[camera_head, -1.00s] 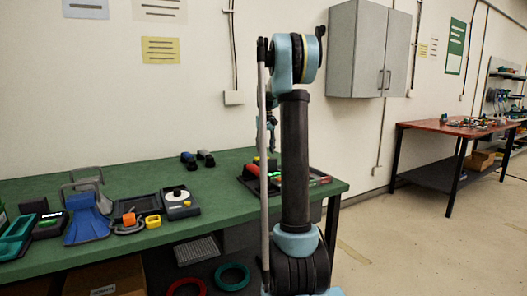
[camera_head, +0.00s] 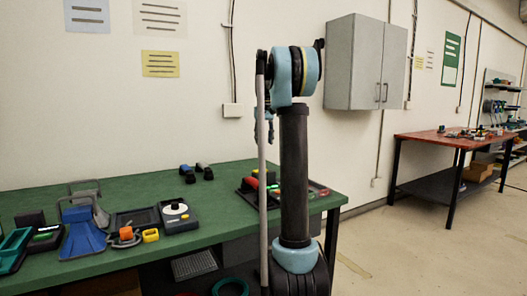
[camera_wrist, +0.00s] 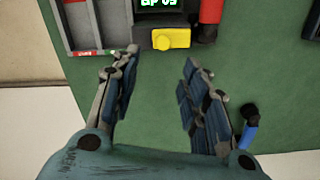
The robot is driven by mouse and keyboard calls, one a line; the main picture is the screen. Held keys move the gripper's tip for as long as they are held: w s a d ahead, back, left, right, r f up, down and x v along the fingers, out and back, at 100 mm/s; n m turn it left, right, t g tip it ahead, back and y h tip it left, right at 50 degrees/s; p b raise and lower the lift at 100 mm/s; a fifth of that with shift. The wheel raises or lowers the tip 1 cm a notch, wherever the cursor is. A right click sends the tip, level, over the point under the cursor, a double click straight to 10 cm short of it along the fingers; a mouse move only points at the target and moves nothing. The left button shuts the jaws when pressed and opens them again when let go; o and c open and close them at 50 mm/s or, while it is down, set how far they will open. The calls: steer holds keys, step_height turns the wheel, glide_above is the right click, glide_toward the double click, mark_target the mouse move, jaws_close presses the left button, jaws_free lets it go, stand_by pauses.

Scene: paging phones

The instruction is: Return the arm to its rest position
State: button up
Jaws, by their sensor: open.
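My gripper (camera_wrist: 158,92) is open in the wrist view, its two dark padded fingers apart with only green tabletop between them. A yellow block (camera_wrist: 171,39) and a red cylinder (camera_wrist: 210,12) lie beyond the fingertips, beside a tray (camera_wrist: 98,25) and a small display with green characters (camera_wrist: 157,3). In the head view my arm stands upright in front of the bench, and most of the gripper is hidden behind its upper joint.
The green bench (camera_head: 220,220) carries a blue stand (camera_head: 83,235), a dark device with a white dial (camera_head: 178,215) and a tray (camera_head: 248,190) near my arm. A grey cabinet (camera_head: 352,62) hangs on the wall. A red-topped table (camera_head: 425,138) stands at right; floor between is clear.

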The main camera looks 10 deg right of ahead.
steer(key=shift+r, duration=0.7)
steer(key=shift+s, duration=0.15)
steer(key=s+a+f, duration=0.1)
steer(key=s+f, duration=0.2)
steer(key=s, duration=0.5)
steer(key=s+a+f+t, duration=0.1)
steer(key=s+f, duration=0.1)
steer(key=s, duration=0.6)
steer(key=s+a+f, duration=0.2)
steer(key=s+f, duration=0.1)
steer(key=s, duration=0.5)
steer(key=s+a+f+t, duration=0.1)
steer(key=s+f, duration=2.1)
steer(key=shift+a+f, duration=0.15)
steer(key=shift+f, duration=0.15)
steer(key=shift+w+f, duration=0.2)
steer(key=shift+w, duration=0.25)
